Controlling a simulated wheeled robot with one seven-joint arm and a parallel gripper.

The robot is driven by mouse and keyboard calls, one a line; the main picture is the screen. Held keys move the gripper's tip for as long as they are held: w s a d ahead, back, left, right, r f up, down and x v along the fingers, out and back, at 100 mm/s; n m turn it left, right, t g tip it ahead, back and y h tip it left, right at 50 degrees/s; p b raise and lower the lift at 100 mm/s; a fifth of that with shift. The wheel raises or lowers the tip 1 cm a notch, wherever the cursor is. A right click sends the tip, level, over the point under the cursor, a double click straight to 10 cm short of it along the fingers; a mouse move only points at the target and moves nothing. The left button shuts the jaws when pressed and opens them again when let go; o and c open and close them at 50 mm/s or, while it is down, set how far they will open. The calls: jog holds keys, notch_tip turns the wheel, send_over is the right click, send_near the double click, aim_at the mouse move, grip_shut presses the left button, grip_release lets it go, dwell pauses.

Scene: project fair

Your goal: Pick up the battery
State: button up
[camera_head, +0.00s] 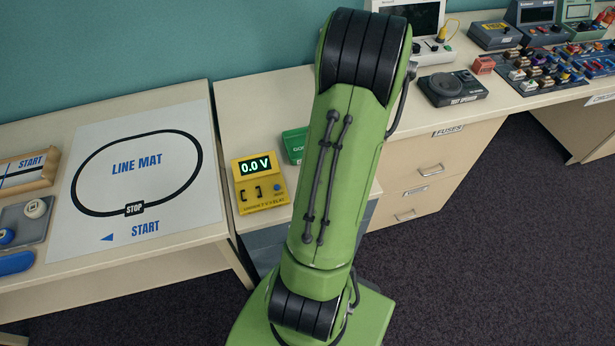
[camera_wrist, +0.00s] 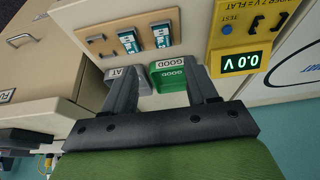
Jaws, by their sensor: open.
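Two teal-and-white batteries show in the wrist view, a left one (camera_wrist: 129,42) and a right one (camera_wrist: 162,36). They rest on a tan wooden holder (camera_wrist: 98,46) on the bench top. My gripper (camera_wrist: 158,67) is open, with its two dark fingers spread and nothing visible held between them. In the picture the batteries lie beyond the fingertips, apart from them. In the head view my green arm hides the batteries and my gripper.
A green bin marked GOOD (camera_wrist: 170,80) and a grey bin marked FLAT (camera_wrist: 143,82) show near the fingers. A yellow tester (camera_head: 262,192) reading 0.0 V stands beside them.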

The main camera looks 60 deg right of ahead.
jog(key=x, duration=0.4)
jog(key=b+x, duration=0.1)
jog(key=x, duration=0.3)
jog(key=b+x, duration=0.1)
jog(key=x, duration=0.3)
jog(key=shift+w+d+f, duration=0.1)
jog(key=shift+w+f, duration=0.05)
jog(key=shift+w, duration=0.25)
jog(key=shift+c, duration=0.5)
grip_shut()
